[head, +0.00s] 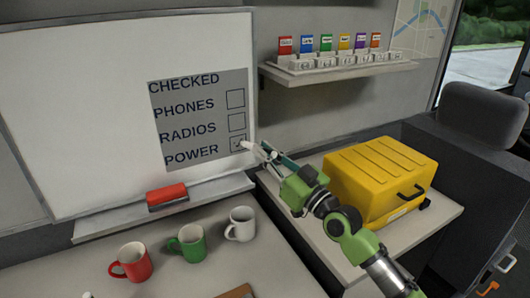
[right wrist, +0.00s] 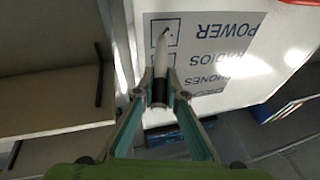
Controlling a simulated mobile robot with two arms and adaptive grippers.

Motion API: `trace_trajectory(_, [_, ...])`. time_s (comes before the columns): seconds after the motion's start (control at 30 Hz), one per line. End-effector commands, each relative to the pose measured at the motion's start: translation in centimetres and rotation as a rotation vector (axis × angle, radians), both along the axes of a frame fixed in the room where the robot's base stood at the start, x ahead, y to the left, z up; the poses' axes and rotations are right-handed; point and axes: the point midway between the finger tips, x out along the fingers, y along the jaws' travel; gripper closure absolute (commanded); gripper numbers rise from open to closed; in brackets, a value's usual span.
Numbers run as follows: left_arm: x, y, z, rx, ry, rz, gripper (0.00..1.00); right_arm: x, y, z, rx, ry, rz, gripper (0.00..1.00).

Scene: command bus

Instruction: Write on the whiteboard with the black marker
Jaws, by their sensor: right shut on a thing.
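The whiteboard (head: 75,100) hangs on the wall at the left. A grey panel on it reads CHECKED, PHONES, RADIOS, POWER, with boxes beside the last three words. The POWER box (head: 238,145) holds a small dark mark, also visible in the right wrist view (right wrist: 165,33). My right gripper (head: 268,154) is shut on the marker (head: 250,147), which has a white body and a dark band between the fingertips in the right wrist view (right wrist: 161,62). The marker's tip is at the POWER box; I cannot tell whether it touches the board. My left gripper is not in view.
A red eraser (head: 166,195) lies on the board's ledge (head: 110,222). Red (head: 133,262), green (head: 187,243) and white (head: 241,224) mugs stand on the counter below. A shelf (head: 340,72) with coloured tags is above.

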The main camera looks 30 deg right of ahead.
Motion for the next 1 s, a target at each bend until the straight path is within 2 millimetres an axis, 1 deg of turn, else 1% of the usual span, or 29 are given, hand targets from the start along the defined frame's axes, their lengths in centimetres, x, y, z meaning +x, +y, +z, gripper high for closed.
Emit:
trace_trajectory(0.2, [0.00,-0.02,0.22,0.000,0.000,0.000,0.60,-0.05,-0.35,0.51,-0.002,-0.001,-0.001,1.00])
trace_trajectory(0.53, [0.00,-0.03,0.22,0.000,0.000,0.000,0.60,-0.06,-0.38,0.53,-0.001,-0.001,0.000,1.00])
trace_trajectory(1.0, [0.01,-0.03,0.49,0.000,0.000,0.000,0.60,-0.03,-0.78,1.11,-0.001,-0.001,-0.002,1.00])
